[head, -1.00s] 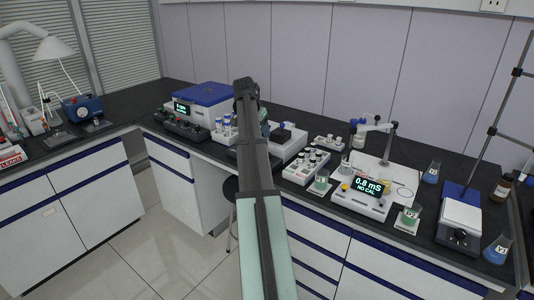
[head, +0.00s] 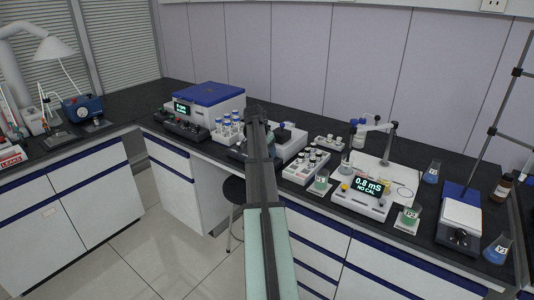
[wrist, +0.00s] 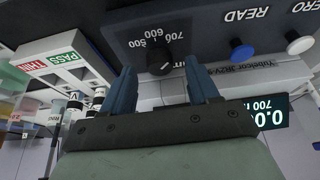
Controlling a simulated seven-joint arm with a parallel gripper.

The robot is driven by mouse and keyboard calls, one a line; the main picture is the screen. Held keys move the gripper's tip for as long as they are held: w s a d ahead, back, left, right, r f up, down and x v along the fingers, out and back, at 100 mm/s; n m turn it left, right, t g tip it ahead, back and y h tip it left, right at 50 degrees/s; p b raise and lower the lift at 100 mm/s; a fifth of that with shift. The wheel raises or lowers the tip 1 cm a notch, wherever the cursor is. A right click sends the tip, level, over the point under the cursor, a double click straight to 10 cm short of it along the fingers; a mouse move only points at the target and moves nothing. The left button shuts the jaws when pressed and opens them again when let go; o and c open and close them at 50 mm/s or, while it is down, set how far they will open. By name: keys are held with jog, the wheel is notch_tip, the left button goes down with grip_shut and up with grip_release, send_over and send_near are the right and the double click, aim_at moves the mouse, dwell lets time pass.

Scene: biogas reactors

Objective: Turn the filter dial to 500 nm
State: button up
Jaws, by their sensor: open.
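In the wrist view, the black filter dial (wrist: 160,60) sits on a dark panel with 500, 600 and 700 marked around it, seen upside down. A small white mark shows on the dial. The lit display (wrist: 266,113) shows 700 and a partly cut-off 0.0 reading. My gripper (wrist: 161,72) is open and empty, its blue fingers on either side of the dial in the picture; whether they touch it I cannot tell. In the head view, my arm hides the dial, and my gripper (head: 257,112) is over the bench.
A blue READ button (wrist: 243,51) and a white ZERO button (wrist: 300,43) stand beside the dial. A PASS/THIN sign (wrist: 58,62) and vials lie to the left. In the head view, a blue-lidded device (head: 208,96) and the conductivity meter (head: 365,190) stand along the bench.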

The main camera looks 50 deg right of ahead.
jog(key=shift+d+f, duration=0.25)
jog(key=shift+f, duration=0.4)
jog(key=c, duration=1)
